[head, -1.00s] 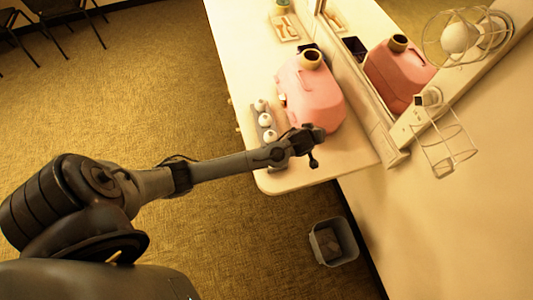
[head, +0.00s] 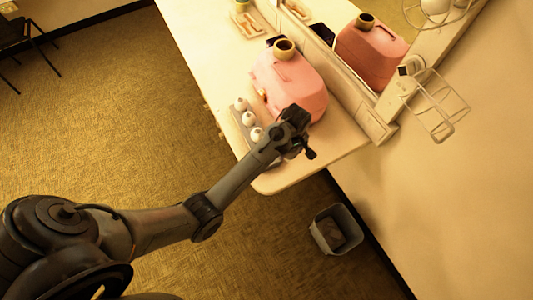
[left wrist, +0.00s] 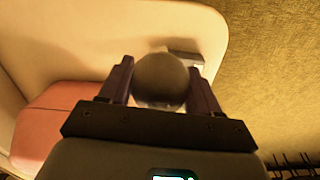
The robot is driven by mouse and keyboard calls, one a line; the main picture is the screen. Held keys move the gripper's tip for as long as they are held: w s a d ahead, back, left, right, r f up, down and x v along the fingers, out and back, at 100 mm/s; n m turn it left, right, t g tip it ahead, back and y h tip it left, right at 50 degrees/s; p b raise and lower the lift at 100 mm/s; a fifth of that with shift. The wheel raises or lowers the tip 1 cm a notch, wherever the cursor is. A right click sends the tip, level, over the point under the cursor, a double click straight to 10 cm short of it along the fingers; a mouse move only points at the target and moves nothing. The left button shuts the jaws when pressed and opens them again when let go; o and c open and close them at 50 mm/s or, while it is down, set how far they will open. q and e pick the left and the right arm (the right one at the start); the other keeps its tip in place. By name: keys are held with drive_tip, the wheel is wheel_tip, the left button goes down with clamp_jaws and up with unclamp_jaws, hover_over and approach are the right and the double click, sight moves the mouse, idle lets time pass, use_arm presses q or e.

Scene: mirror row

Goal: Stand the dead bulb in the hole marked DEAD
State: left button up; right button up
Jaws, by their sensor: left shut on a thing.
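My left gripper (head: 297,120) is over the near end of the counter, beside the pink case. In the left wrist view its two fingers (left wrist: 160,85) are shut on a round, greyish bulb (left wrist: 161,78), which looks dark from this side. The bulb in the fingers is hidden in the head view. A grey rack (head: 241,104) with several white round bulbs (head: 249,118) stands on the counter, left of the gripper; my arm covers its near end. A grey edge, perhaps the rack, shows beyond the bulb in the left wrist view (left wrist: 186,58). No DEAD marking is legible.
The pink case (head: 290,85) stands close behind the gripper. A mirror (head: 368,60) and its ledge run along the wall. Wire cage lamps (head: 437,105) stick out at the right. A bin (head: 335,229) stands on the floor. The counter's near corner (head: 280,182) is bare.

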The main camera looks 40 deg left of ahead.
use_arm(q)
drive_tip(key=shift+s+a+f+p, duration=0.35)
drive_tip(key=shift+a+f+p, duration=0.05)
drive_tip(key=shift+a+f, duration=1.05)
drive_tip(key=shift+s+a+f+p, duration=0.45)
drive_tip(key=shift+a+f, duration=0.9)
drive_tip(key=shift+a, duration=0.25)
drive_tip(key=shift+s+a+f+p, duration=0.3)
drive_tip(key=shift+a+f+p, duration=0.1)
drive_tip(key=shift+a+f, duration=1.05)
drive_tip(key=shift+f, duration=0.5)
drive_tip(key=shift+f, duration=0.1)
drive_tip(key=o, duration=0.9)
